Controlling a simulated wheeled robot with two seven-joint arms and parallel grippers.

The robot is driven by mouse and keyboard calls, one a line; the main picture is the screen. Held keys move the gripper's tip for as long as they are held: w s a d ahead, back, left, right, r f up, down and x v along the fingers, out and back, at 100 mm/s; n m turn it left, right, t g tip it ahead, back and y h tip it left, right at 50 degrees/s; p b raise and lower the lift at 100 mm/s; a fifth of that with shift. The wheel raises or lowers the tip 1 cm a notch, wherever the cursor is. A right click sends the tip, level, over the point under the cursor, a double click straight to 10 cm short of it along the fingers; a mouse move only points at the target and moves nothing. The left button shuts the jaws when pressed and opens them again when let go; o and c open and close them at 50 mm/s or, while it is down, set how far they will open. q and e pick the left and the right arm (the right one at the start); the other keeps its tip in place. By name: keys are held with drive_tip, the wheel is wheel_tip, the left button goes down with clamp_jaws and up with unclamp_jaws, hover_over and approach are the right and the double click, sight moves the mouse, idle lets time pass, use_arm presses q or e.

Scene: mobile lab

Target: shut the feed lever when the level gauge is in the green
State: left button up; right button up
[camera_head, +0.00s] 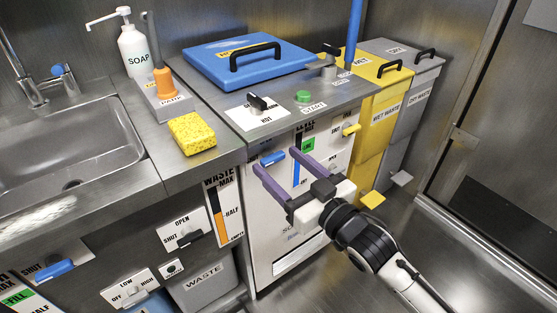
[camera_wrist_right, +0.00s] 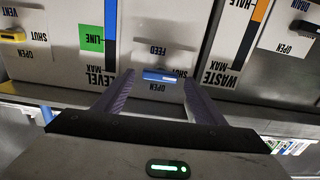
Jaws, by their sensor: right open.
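The feed lever (camera_head: 273,158) is a blue handle on the front panel of the steel unit. The level gauge (camera_head: 296,174) has a blue column and a green line mark (camera_head: 308,144); the wrist view also shows the green mark (camera_wrist_right: 91,39). My left gripper is out of view.
A yellow vent handle (camera_head: 351,129) sits right of the gauge. The waste gauge (camera_head: 217,212) is to the left. A yellow sponge (camera_head: 192,133) lies on the counter by the sink. Yellow (camera_head: 372,112) and grey bins stand at right. The floor there is mostly clear.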

use_arm(q)
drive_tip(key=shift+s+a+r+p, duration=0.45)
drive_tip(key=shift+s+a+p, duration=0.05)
drive_tip(key=shift+p, duration=0.3)
use_arm(e)
drive_tip(key=v, duration=0.9)
drive_tip(key=s+d+f+m+g+h, duration=0.3)
drive_tip(key=s+d+f+h, duration=0.1)
drive_tip(key=s+f, duration=0.6)
drive_tip(key=s+d+f+m+g+h, duration=0.25)
drive_tip(key=s+d+f, duration=0.25)
drive_tip(key=s+f, duration=0.45)
use_arm(q)
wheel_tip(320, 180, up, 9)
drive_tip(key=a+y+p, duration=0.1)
drive_tip(key=p, duration=1.5)
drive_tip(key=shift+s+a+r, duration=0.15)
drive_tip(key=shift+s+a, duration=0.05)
use_arm(e)
wheel_tip(320, 180, up, 8)
drive_tip(key=h, duration=0.1)
drive_tip(key=shift+d, duration=0.35)
drive_tip(key=shift+w+g+h, duration=0.1)
drive_tip(key=shift+g+h, duration=0.15)
